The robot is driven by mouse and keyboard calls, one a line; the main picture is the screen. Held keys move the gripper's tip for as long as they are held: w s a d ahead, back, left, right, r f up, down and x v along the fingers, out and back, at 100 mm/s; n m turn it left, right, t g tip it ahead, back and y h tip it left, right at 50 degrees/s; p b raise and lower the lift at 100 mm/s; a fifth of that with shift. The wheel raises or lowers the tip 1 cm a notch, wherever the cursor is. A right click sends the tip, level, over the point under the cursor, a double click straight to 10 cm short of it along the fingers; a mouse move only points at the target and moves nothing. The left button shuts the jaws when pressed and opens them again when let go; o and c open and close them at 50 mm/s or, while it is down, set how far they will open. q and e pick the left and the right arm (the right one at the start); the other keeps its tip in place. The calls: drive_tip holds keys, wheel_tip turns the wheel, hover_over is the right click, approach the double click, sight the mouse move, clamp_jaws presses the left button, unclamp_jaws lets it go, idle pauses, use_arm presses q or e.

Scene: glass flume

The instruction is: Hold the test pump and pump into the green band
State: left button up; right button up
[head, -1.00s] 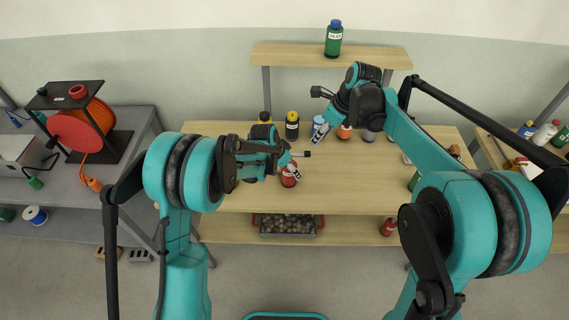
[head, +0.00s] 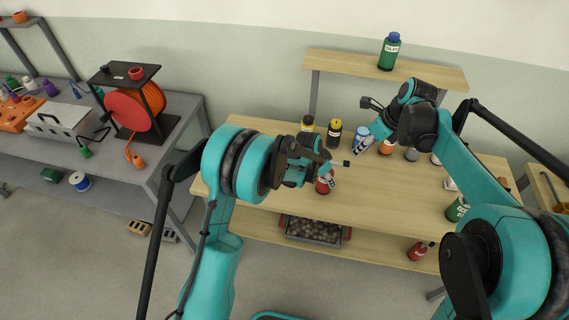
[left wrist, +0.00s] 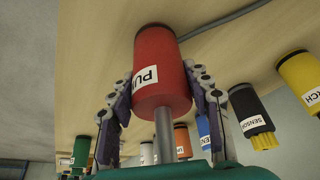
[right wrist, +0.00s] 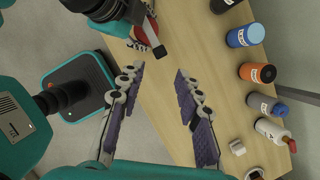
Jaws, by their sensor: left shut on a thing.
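The test pump, a red cylinder (head: 325,184) with a white label, stands on the wooden bench. In the left wrist view the red pump (left wrist: 160,62) shows part of its label, "PU", and a grey rod at its near end. My left gripper (head: 322,178) is shut around it, one finger on each side. My right gripper (head: 362,143) is over the bench near the bottles. In the right wrist view the right gripper (right wrist: 160,75) is open with nothing between its fingers. I cannot make out a gauge or a green band.
Blue, orange and black bottles stand behind the pump, including a black one (head: 334,134). A green bottle (head: 389,52) is on the raised shelf. A crate (head: 314,231) sits on the lower shelf. An orange reel (head: 138,106) stands on the grey bench at left.

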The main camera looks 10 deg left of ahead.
sight(347, 162)
idle(0.4)
drive_tip(key=shift+w+a, duration=0.1)
drive_tip(key=shift+a, duration=0.05)
drive_tip(key=c, duration=0.7)
drive_tip(key=w+a+n+g+h, duration=0.1)
drive_tip(key=w+a+g+h, duration=0.1)
drive_tip(key=a+h, duration=0.1)
drive_tip(key=shift+w+f+n, duration=0.15)
drive_tip(key=shift+f+n, duration=0.05)
drive_tip(key=shift+n, duration=0.2)
clamp_jaws()
drive_tip(key=shift+f, duration=3.2)
drive_tip(key=shift+f, duration=1.65)
drive_tip(key=shift+r, duration=1.7)
